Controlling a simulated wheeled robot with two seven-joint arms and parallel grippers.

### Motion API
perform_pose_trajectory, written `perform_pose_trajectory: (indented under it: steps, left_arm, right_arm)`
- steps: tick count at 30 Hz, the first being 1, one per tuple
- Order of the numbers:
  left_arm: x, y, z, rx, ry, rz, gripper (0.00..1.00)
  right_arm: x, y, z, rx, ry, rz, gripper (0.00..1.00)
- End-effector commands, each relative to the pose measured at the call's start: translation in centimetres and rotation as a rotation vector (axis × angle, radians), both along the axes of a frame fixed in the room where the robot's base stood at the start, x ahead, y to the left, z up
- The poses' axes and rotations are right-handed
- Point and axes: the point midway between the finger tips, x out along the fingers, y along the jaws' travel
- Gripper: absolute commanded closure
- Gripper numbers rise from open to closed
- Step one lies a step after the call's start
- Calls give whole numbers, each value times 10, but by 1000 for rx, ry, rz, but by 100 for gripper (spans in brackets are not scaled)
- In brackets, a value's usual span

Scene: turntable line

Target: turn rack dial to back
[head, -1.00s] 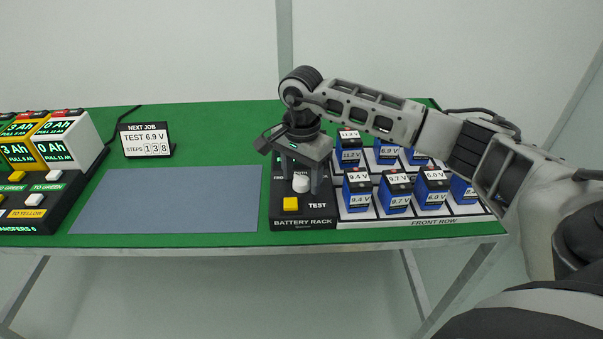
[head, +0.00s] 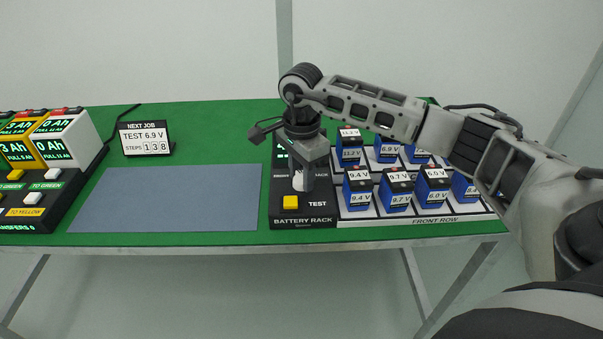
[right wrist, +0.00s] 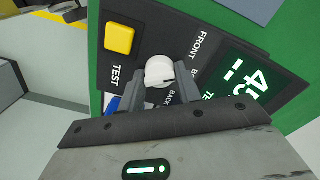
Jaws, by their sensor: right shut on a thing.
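The rack dial is a white round knob (head: 298,184) on the black battery rack panel (head: 280,209), behind the yellow TEST button (head: 290,202). My right gripper (head: 302,178) points down over the panel and is shut on the dial. In the right wrist view the dial (right wrist: 159,70) sits between the two grey fingertips (right wrist: 161,82). The words FRONT and BACK are printed beside it, partly covered by a finger. A dark display (right wrist: 246,82) with green characters is partly cut off. My left gripper is not in view.
Blue batteries (head: 397,190) with voltage labels stand in white rack slots right of the panel. A grey mat (head: 170,200) lies clear to the left. A NEXT JOB sign (head: 145,139) reads TEST 6.9 V. Yellow and white charger units (head: 66,139) stand at the far left.

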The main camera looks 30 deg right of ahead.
Motion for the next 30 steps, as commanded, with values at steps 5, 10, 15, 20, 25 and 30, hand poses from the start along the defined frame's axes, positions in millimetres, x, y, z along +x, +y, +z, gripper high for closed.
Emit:
perform_pose_trajectory:
  steps: [5,10,15,20,25,30]
  left_arm:
    - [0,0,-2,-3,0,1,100]
    - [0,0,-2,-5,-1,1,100]
    - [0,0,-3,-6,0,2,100]
    - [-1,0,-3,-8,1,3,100]
    - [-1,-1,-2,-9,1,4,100]
    - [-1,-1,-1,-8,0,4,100]
  right_arm:
    - [0,-1,0,-1,-2,-170,89]
    - [0,0,1,0,-2,-331,89]
    - [1,0,1,-1,-3,-492,89]
    - [1,0,1,-1,-3,-645,89]
    - [1,0,2,-1,-3,-806,89]
    - [1,0,2,0,-3,-967,89]
